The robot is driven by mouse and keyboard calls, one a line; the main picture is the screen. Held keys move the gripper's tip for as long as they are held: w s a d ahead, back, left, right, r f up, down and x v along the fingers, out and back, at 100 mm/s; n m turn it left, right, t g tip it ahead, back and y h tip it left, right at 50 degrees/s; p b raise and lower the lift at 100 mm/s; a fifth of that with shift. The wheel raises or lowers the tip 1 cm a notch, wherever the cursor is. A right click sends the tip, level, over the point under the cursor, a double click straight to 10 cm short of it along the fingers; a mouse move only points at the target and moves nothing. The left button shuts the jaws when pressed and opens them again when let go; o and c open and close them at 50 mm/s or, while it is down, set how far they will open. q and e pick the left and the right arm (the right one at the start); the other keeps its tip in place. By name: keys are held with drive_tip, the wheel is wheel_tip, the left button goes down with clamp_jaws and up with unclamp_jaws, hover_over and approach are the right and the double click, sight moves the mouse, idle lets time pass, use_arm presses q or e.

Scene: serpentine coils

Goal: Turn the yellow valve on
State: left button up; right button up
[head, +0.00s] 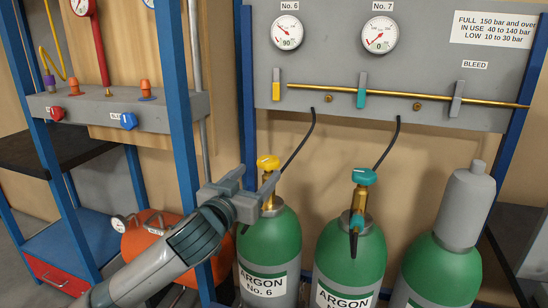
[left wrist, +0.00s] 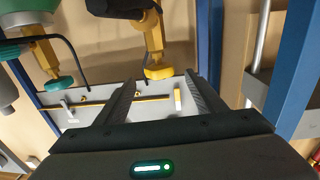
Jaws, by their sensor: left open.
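The yellow valve (head: 268,162) is a round knob on the brass neck of the green cylinder (head: 268,240) labelled ARGON No. 6. It also shows in the left wrist view (left wrist: 158,72), between and beyond the fingertips. My left gripper (head: 257,174) is open and empty, its fingers close to the knob. I cannot tell whether a finger touches it. In the left wrist view the two fingers (left wrist: 160,84) stand wide apart. A yellow-ended lever (head: 276,90) sits on the panel above. My right gripper is not in view.
A teal valve (head: 362,176) tops the No. 7 cylinder (head: 350,255) to the right. A grey-capped cylinder (head: 440,275) stands further right. Black hoses run up to the grey panel (head: 340,60) with two gauges. A blue post (head: 180,120) stands close behind my left arm.

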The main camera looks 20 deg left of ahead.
sight(274, 157)
use_arm(q)
drive_tip(key=w, duration=0.6)
drive_tip(key=w+d, duration=0.1)
drive_tip(key=w, duration=0.3)
drive_tip(key=shift+p, duration=0.35)
drive_tip(key=shift+w+d, duration=0.15)
drive_tip(key=shift+w, duration=0.65)
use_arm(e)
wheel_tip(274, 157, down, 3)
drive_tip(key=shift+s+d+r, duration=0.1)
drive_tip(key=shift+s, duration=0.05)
use_arm(q)
drive_tip(key=shift+c, duration=0.5)
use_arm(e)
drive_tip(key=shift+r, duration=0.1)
use_arm(q)
drive_tip(key=c, duration=1)
